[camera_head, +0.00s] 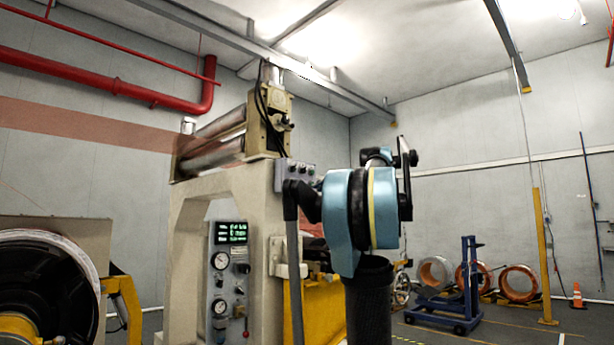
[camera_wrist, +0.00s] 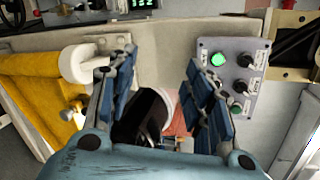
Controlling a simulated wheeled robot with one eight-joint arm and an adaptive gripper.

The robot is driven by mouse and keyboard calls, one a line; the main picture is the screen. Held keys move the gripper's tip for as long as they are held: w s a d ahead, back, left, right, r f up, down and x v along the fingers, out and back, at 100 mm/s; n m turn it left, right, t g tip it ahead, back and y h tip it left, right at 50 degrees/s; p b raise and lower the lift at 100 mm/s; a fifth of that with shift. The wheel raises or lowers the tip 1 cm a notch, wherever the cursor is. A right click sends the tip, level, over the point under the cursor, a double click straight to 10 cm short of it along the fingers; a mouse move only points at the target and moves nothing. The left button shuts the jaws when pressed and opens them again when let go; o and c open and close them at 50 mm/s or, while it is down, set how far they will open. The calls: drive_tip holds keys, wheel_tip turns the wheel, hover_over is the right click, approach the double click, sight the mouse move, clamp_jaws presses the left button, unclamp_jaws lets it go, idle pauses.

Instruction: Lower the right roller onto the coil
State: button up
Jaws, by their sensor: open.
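In the wrist view my gripper (camera_wrist: 160,62) has its two blue fingers spread wide with nothing between them. The head view shows a similar small panel (camera_head: 297,173) on the beige machine, partly behind my arm. The machine's long rollers (camera_head: 213,145) lie at its top left, by a translucent reddish band. A large dark reel (camera_head: 50,290), possibly the coil, is at lower left. My gripper is not clearly seen there.
A gauge panel (camera_head: 231,290) with a green display is on the machine front. Yellow frames (camera_wrist: 40,90) and a pale cylinder (camera_wrist: 85,62) are left of my fingers. Copper coils (camera_head: 518,283) and a blue trolley (camera_head: 468,290) stand on the open floor at right.

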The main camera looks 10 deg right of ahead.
drive_tip(key=w+d+r+m+t, duration=0.45)
drive_tip(key=d+r, duration=0.35)
drive_tip(key=r, duration=0.4)
approach(306, 170)
drive_tip(key=x, duration=0.9)
drive_tip(key=shift+w+n+g, duration=0.2)
drive_tip(key=shift+n+g, duration=0.25)
drive_tip(key=shift+d+f, duration=0.1)
drive_tip(key=shift+c, duration=0.3)
drive_tip(key=c, duration=1)
